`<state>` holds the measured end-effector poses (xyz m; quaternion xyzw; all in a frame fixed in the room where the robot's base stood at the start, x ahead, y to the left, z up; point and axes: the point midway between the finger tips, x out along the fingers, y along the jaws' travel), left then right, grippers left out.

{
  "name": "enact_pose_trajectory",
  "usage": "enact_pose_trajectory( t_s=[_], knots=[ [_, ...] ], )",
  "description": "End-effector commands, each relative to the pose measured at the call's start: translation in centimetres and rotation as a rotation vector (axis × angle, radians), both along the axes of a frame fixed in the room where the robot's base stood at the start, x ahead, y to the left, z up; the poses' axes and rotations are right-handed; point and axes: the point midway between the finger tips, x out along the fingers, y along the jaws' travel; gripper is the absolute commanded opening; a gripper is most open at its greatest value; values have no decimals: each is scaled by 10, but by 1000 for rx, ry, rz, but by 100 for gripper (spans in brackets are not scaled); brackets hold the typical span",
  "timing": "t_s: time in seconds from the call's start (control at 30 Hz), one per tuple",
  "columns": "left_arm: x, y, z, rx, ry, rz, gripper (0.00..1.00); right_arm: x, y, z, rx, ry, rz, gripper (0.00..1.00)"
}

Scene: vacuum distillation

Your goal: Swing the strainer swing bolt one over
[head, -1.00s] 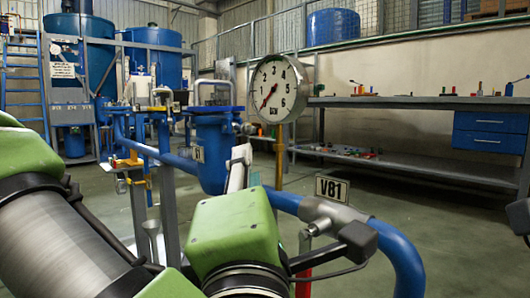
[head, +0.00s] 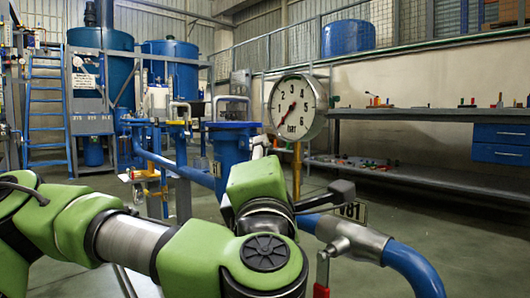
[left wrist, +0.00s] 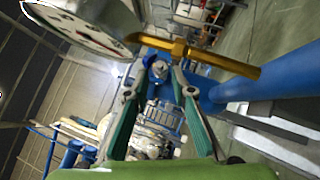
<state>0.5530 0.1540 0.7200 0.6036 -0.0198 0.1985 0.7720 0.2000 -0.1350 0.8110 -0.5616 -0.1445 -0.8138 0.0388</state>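The blue strainer (head: 234,150) stands in the middle of the head view with a flat flanged lid. My left arm comes in from the left, and its green wrist is in front of the strainer's lower right side. It hides most of the left gripper there. In the left wrist view my left gripper (left wrist: 164,65) has its two fingers apart. A small grey rounded part (left wrist: 160,66) shows between or just beyond the fingertips. I cannot tell whether it is the swing bolt or whether the fingers touch it. My right gripper is in neither view.
The round gauge (head: 297,108) on a brass stem stands close right of the strainer; in the left wrist view the stem (left wrist: 215,60) crosses near the fingertips. A blue pipe (head: 412,268) with a grey valve runs at lower right. A bench (head: 420,114) stands behind.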

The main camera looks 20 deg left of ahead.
Motion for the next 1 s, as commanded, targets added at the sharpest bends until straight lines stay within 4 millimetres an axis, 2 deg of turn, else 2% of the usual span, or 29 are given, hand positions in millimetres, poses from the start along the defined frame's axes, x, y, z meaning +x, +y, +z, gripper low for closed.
enact_pose_trajectory(
  t_s=[0.2,0.53,0.57,0.63,0.87,1.0],
  knots=[
    [20,6,5,0,-1,1,23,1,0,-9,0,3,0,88],
    [24,7,7,1,1,-2,23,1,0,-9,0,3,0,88],
    [24,7,7,1,1,-2,18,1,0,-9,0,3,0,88],
    [24,7,7,0,1,-2,0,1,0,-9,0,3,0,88],
    [23,6,8,-10,6,-2,0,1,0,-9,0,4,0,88],
    [24,6,13,-76,47,0,0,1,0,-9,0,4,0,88]
  ],
)
